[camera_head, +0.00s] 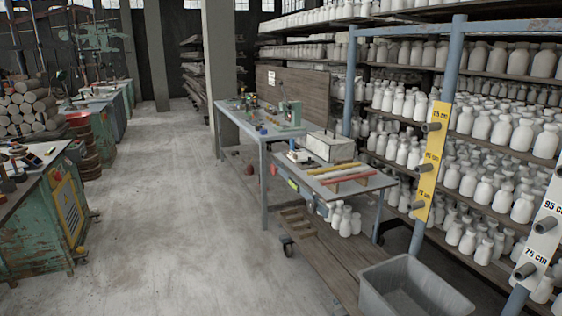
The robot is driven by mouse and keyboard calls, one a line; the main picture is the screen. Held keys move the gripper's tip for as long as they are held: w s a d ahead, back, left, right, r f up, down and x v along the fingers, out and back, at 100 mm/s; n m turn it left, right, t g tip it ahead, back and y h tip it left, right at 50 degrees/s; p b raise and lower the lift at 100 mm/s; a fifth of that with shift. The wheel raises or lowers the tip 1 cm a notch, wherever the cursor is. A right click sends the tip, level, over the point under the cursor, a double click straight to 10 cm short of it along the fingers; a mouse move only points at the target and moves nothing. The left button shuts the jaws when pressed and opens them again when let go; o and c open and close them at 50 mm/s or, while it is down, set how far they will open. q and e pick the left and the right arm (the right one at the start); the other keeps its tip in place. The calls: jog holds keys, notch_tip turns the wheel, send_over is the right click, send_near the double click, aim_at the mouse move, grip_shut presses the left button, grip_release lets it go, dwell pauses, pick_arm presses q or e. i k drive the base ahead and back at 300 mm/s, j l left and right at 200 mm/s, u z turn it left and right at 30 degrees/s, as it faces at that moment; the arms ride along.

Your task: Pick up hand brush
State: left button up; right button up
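I cannot make out a hand brush for certain; the small items on the work surfaces are too small to tell. A low table (372,181) at the centre right bears a grey-white box (330,147), a yellow bar (334,168), a red bar (350,178) and small dark and blue items beside the box. A blue-grey workbench (262,137) behind it holds a green machine (290,113) and several small tools. A green bench (22,187) at the left edge also bears small dark items. Neither of my grippers is in view.
A grey bin (412,292) stands on the floor at the lower right. Shelves of white bottles fill the right side, with blue posts (455,52) in front. Logs (28,108) are stacked at the left. The concrete floor (165,210) between the benches is clear.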

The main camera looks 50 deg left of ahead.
aim_at(337, 162)
jog(key=u, duration=1.1)
jog(key=z, duration=2.7)
jog(key=u, duration=2.7)
jog(key=i+j+z, duration=0.1)
jog(key=i+j, duration=2.05)
jog(key=j, duration=0.1)
